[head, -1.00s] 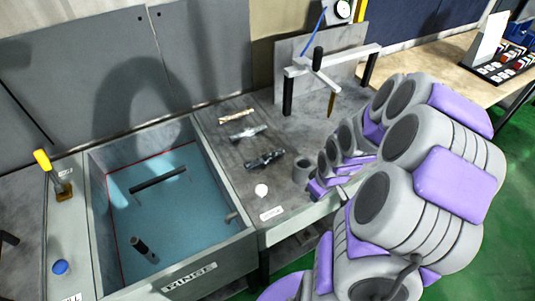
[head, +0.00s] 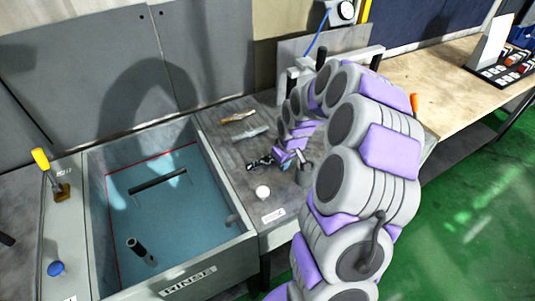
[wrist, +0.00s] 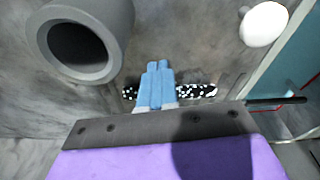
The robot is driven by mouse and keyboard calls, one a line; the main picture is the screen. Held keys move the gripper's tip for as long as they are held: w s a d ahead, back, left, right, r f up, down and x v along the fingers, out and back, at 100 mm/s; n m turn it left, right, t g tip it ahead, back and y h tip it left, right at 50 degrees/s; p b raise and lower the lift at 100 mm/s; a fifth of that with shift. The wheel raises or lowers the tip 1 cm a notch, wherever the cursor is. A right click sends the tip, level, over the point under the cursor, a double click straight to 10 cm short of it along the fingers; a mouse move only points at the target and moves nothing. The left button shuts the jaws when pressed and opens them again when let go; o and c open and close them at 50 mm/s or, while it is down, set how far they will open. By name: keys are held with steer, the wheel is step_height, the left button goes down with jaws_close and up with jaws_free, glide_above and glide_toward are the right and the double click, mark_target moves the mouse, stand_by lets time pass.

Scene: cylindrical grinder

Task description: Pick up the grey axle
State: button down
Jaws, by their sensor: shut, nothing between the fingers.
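A grey axle (head: 250,134) lies on the grey bench top in the head view, between a tan axle (head: 238,117) and a dark axle (head: 257,163). I do not see the grey one in the wrist view. My gripper (wrist: 157,66) has its blue fingers pressed together and empty. In the wrist view the fingers cross in front of the black-and-white speckled dark axle (wrist: 198,91), hiding its middle. In the head view my gripper is at the dark axle's right end, to the lower right of the grey axle. Whether the fingers touch the dark axle I cannot tell.
A hollow grey cylinder (wrist: 112,38) stands close to the fingers. A white round knob (head: 263,192) is at the bench's front. The rinse basin (head: 225,252) with blue inside adjoins on the left. A frame with a white bar (head: 372,53) stands behind my arm.

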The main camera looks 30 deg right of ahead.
mark_target(267, 158)
steer(key=w, duration=0.2)
steer(key=w+a+b, duration=0.1)
steer(key=w, duration=0.5)
steer(key=shift+a+f, duration=0.1)
steer(key=shift+a, duration=0.3)
steer(key=shift+w+f+b, duration=0.1)
steer(key=shift+f+b, duration=0.2)
steer(key=shift+b, duration=0.1)
steer(key=shift+s+a+f, duration=0.2)
steer(key=shift+s+f, duration=0.05)
steer(key=shift+f, duration=0.2)
steer(key=shift+s, duration=0.1)
steer(key=shift+s+d+p, duration=0.15)
steer(key=shift+s+p, duration=0.15)
steer(key=shift+s, duration=0.7)
steer(key=shift+s+d+p, duration=0.1)
steer(key=shift+s+p, duration=0.15)
steer(key=shift+s, duration=0.7)
steer(key=shift+s+f, duration=0.15)
steer(key=shift+s, duration=0.05)
steer(key=shift+d, duration=0.2)
